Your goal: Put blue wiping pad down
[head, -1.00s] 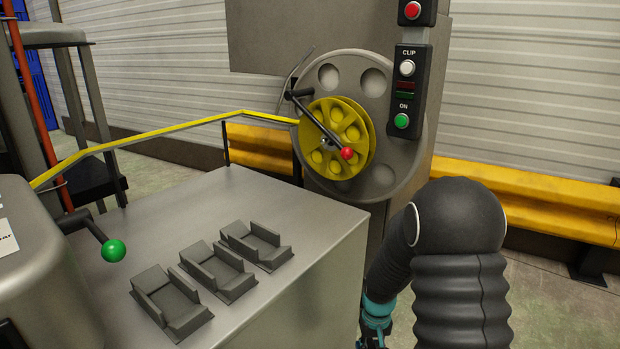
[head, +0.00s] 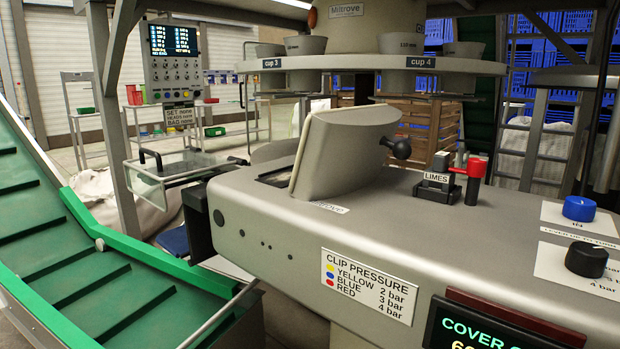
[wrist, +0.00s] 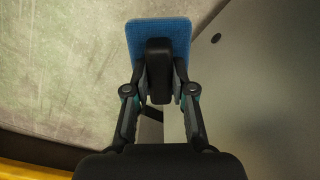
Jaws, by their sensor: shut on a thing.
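The blue wiping pad (wrist: 158,28) is at the top middle of the wrist view, with a black grip or block on its near side. My gripper (wrist: 160,74) is shut on the pad, one finger on each side of the black part. The pad appears held over the boundary between a mottled pale floor-like surface on the left and a smooth grey panel on the right. How far it is above them I cannot tell. Neither the pad nor my gripper shows in the head view.
The head view shows a grey machine housing (head: 270,225) with a clip pressure label (head: 368,287), and a blue knob (head: 579,208) and black knob (head: 586,260) on top. A green conveyor (head: 85,255) slopes at left. A control panel (head: 174,65) stands behind.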

